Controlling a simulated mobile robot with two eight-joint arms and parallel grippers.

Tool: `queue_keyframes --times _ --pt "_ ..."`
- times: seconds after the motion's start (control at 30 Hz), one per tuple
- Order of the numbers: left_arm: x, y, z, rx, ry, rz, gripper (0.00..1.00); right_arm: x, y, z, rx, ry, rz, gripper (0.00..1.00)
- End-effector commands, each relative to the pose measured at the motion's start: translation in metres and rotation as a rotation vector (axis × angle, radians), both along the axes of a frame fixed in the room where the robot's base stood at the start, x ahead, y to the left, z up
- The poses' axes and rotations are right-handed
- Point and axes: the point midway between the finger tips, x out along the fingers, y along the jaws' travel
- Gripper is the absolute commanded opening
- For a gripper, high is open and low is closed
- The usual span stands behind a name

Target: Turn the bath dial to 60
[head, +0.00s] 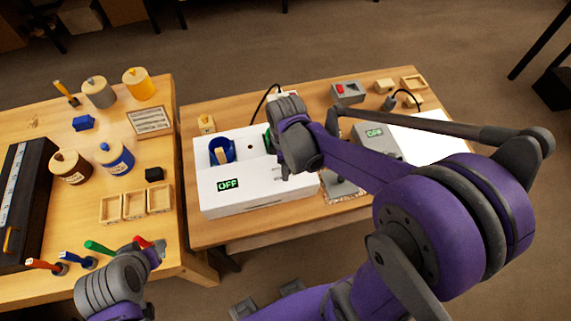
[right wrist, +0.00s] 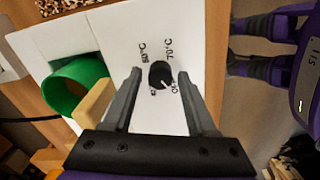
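The bath is a white box (head: 255,190) on the right-hand bench, with a green OFF display (head: 229,184) on its front. Its black dial (right wrist: 160,74) shows in the right wrist view, with a white pointer mark toward the OFF label at lower right. A 70°C label and another temperature label, hard to read, stand around it. My right gripper (right wrist: 159,82) is open, its fingers on either side of the dial; contact cannot be told. In the head view my right arm hides the dial. My left gripper (head: 152,252) is above the left bench's front edge, its fingers unclear.
A blue pot (head: 221,151) sits in the bath; a green cylinder (right wrist: 75,85) with a wooden handle is beside the dial. A grey device (head: 377,139) stands right of the bath. Jars, wooden trays and colored-handled tools crowd the left bench. A gap separates the benches.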

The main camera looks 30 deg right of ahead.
Motion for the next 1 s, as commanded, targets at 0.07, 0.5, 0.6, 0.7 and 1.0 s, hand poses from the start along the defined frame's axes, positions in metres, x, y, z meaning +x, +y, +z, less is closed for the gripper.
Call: queue_keyframes --times 0.07,0.5,0.6,0.7,1.0 --pt "0.000 0.000 0.000 0.000 0.000 0.000 0.50 0.000 0.000 0.000 0.000 0.000 0.000 0.41" --pt "0.000 0.000 0.000 0.000 0.000 0.000 0.50 0.000 0.000 0.000 0.000 0.000 -0.002 0.00" --pt "0.000 0.000 -0.001 0.000 0.001 0.000 0.50 0.000 0.000 0.000 0.000 0.000 -0.013 0.00" --pt "-0.001 0.000 -0.002 0.000 0.002 0.000 0.50 0.000 0.000 0.000 0.000 0.000 -0.039 0.00" --pt "-0.005 0.000 -0.012 0.000 0.010 0.000 0.50 0.000 0.000 -0.001 -0.001 0.000 -0.226 0.00"
